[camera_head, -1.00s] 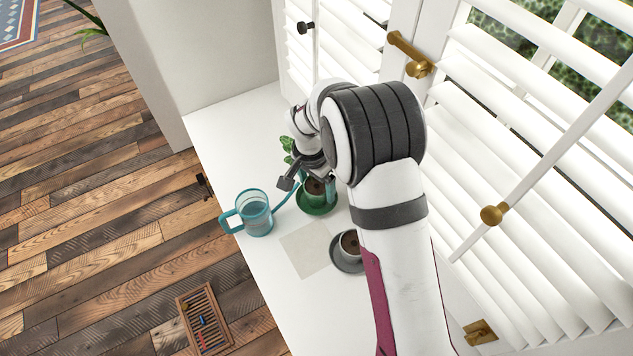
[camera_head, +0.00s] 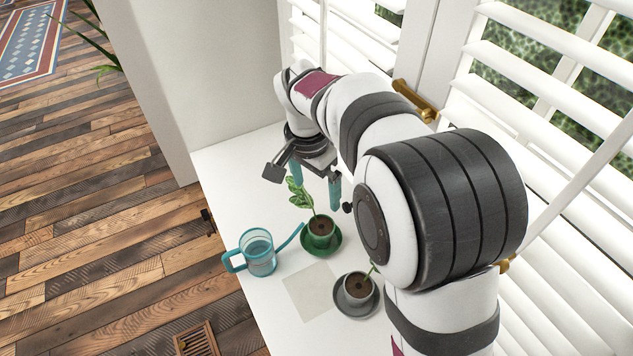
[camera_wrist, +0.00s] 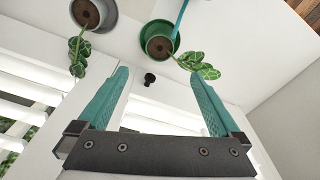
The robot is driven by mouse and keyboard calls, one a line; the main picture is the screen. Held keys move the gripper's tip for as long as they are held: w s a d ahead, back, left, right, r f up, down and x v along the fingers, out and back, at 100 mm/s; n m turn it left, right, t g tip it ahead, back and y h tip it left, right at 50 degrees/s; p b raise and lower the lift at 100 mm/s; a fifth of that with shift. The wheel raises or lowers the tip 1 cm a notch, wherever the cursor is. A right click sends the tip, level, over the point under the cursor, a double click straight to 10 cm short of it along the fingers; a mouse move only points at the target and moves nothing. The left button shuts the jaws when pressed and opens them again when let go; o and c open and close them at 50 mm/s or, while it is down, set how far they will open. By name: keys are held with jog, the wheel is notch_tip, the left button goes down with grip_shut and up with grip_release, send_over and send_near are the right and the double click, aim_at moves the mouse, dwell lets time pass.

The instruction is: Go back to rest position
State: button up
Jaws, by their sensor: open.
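My gripper (camera_head: 315,185) hangs above the white sill, behind the green pot and apart from it. Its two teal fingers (camera_wrist: 162,95) are spread with nothing between them in the wrist view. The green pot (camera_head: 321,239) with a leafy plant stands upright on a green saucer; it also shows at the top of the wrist view (camera_wrist: 159,47). A grey pot (camera_head: 352,298) with a plant stands on a grey saucer nearer the camera. A teal watering can (camera_head: 260,258) stands upright left of the green pot, its spout pointing toward that pot.
A pale square sheet (camera_head: 309,292) lies on the white sill (camera_head: 236,200) between the pots and the watering can. White shutters (camera_head: 510,95) with a brass handle (camera_head: 414,99) line the right side, close to my arm. A wall stands at the far end.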

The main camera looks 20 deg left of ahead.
jog(key=s+d+r+g, duration=0.1)
jog(key=s+d+r, duration=0.4)
jog(key=s+d, duration=0.65)
jog(key=s+d+f+y, duration=0.1)
jog(key=s+d, duration=0.3)
jog(key=s, duration=0.3)
jog(key=s+d+f+y, duration=0.1)
jog(key=s+d, duration=0.2)
jog(key=s, duration=0.4)
jog(key=shift+d+f+m, duration=0.3)
jog(key=shift+d, duration=0.05)
jog(key=shift+s, duration=0.1)
